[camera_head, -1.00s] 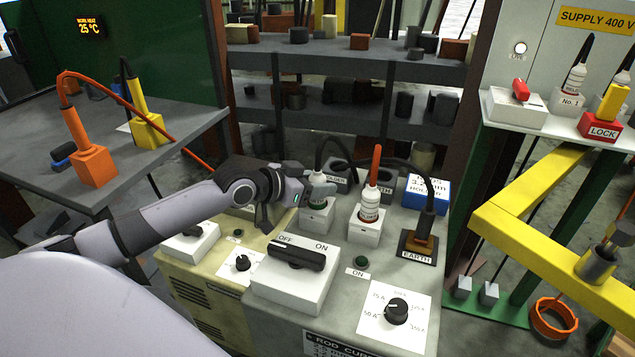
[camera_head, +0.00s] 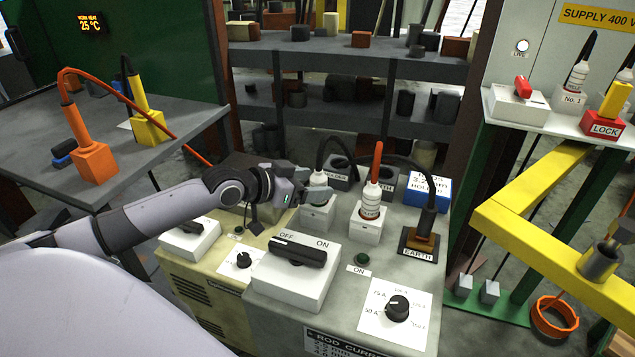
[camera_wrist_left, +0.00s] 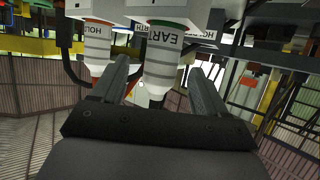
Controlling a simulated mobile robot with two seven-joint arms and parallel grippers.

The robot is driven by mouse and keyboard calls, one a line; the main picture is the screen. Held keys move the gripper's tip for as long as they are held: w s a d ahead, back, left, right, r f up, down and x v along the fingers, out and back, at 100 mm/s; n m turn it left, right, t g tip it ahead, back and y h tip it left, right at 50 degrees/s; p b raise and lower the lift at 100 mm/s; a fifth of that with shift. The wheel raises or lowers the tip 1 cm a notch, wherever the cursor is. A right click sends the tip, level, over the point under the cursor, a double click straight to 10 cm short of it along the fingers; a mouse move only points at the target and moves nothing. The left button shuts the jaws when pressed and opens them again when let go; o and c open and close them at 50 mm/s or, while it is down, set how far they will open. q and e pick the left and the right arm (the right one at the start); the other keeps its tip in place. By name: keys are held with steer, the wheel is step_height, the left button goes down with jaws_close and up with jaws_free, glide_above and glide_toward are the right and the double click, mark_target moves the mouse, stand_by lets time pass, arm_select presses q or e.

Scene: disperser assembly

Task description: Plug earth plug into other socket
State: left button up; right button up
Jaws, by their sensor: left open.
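The earth plug (camera_head: 318,181), white with a black cable, stands upright in a white socket block (camera_head: 317,216) on the machine top. In the left wrist view the plug (camera_wrist_left: 166,62) is marked EARTH and shows between my two fingers. My left gripper (camera_head: 314,197) is open at this plug; whether a finger touches it I cannot tell. It also shows in the left wrist view (camera_wrist_left: 160,82). Behind are two dark round sockets on grey blocks, a left one (camera_head: 338,172) and a right one (camera_head: 379,184), the right one partly hidden by cables. My right gripper is not in view.
A white plug with a red cable (camera_head: 371,198) stands close to the right; it shows marked HOL in the left wrist view (camera_wrist_left: 98,48). A brown EARTH terminal (camera_head: 420,243) and a blue box (camera_head: 428,188) are further right. A switch box (camera_head: 296,275) stands in front.

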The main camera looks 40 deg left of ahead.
mark_target(311, 183)
arm_select(q)
steer(key=shift+v, duration=2.35)
